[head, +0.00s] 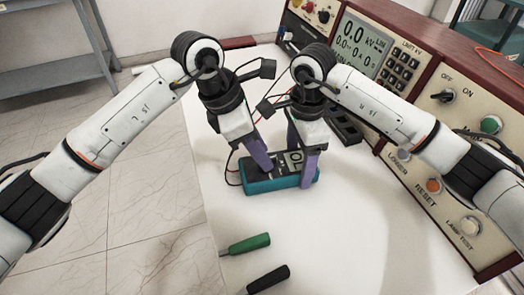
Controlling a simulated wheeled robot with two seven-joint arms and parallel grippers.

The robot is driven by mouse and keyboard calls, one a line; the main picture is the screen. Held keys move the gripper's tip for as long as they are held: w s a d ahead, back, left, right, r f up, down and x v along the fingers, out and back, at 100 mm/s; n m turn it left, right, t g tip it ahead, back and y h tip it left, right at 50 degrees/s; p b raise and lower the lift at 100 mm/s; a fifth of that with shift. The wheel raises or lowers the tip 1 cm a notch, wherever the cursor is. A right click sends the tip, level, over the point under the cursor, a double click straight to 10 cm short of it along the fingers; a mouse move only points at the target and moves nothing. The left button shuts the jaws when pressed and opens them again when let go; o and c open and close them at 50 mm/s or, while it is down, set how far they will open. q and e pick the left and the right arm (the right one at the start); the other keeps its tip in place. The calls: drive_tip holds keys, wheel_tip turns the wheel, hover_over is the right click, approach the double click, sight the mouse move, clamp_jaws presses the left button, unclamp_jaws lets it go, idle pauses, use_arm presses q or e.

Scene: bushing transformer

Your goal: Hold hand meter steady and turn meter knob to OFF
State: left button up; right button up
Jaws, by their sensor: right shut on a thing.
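The hand meter (258,186) is a dark-faced device in a teal case, lying on the white bench top. Its small display (294,157) shows between my grippers. My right gripper (301,172) is shut on the display end of the meter, with one purple finger in front of the near side and the other mostly behind. My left gripper (266,164) points down at the middle of the meter's face, its fingertips at or just above it. Its finger gap is not clear, and the meter knob is hidden behind it.
A green-handled tool (248,244) and a black-handled tool (268,279) lie at the bench's near left. A test console (418,85) with a display, keys, knob and buttons stands along the right. Leads run behind the meter. The front middle of the bench is clear.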

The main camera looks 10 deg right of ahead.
use_arm(q)
drive_tip(key=shift+d+f, duration=0.15)
drive_tip(key=shift+f, duration=0.25)
drive_tip(key=shift+c, duration=0.4)
clamp_jaws()
drive_tip(key=shift+n, duration=0.3)
drive_tip(key=n, duration=0.1)
drive_tip(key=n+t, duration=0.1)
drive_tip(key=n, duration=0.2)
drive_tip(key=shift+s+d+n+t+y, duration=0.1)
drive_tip(key=shift+s+n+t+y, duration=0.2)
drive_tip(key=shift+t, duration=0.1)
drive_tip(key=n+t+y, duration=0.1)
drive_tip(key=n, duration=0.4)
drive_tip(key=shift+s+d, duration=0.1)
drive_tip(key=shift+d, duration=0.05)
drive_tip(key=shift+r+t, duration=0.1)
drive_tip(key=shift+t, duration=0.2)
